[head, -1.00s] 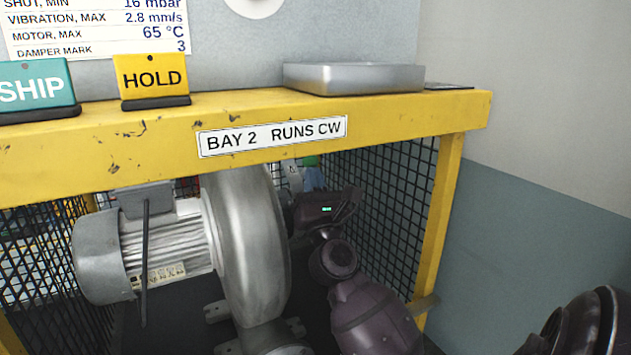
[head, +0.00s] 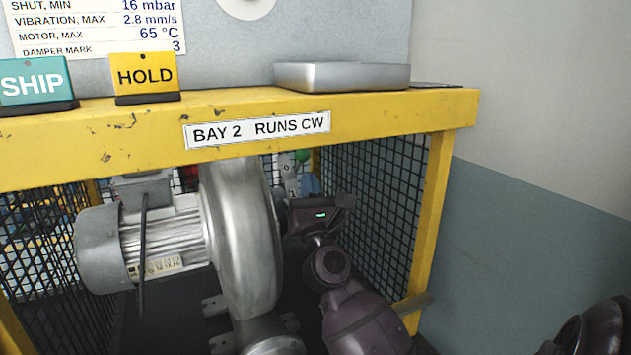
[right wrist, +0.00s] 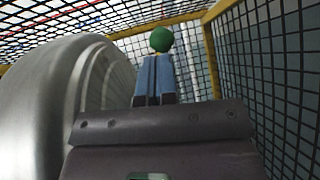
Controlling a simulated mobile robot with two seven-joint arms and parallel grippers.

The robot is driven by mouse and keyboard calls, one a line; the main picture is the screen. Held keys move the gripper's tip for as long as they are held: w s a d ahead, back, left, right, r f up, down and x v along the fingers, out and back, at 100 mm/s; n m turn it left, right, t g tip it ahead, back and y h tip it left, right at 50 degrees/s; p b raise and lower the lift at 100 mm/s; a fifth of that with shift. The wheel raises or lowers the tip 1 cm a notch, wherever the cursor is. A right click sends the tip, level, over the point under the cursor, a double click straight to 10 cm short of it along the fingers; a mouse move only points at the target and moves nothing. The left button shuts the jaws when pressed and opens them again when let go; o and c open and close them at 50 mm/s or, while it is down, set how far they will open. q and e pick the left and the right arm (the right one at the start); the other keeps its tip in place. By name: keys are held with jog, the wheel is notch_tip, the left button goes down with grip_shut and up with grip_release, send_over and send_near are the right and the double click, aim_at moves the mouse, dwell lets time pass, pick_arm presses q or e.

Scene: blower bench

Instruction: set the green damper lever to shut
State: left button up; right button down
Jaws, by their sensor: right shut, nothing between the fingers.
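The green knob of the damper lever (head: 303,156) shows small under the bench top, to the right of the blower housing. It also shows in the right wrist view (right wrist: 160,39), just beyond the fingertips. The rest of the lever is mostly hidden. My right gripper (head: 309,180) is below the knob. Its blue fingers, also in the right wrist view (right wrist: 156,58), are shut with nothing between them and point toward the knob. Whether they touch it I cannot tell. A pale marked plate (head: 290,175) stands left of the fingers, partly hidden. My left gripper is out of view.
The silver blower housing (head: 240,235) stands close left of my right gripper, with its motor (head: 160,240) farther left. Black mesh (head: 385,190) closes the right side. The yellow bench top (head: 80,140) is overhead, carrying a metal tray (head: 342,76) and a HOLD sign (head: 146,78).

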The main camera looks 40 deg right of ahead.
pick_arm(q)
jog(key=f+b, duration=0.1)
jog(key=b, duration=0.2)
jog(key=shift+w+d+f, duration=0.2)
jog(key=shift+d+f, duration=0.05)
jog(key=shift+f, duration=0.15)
pick_arm(e)
jog(key=v, duration=1)
jog(key=shift+s+r, duration=0.2)
jog(key=shift+s, duration=0.25)
jog(key=shift+a, duration=0.2)
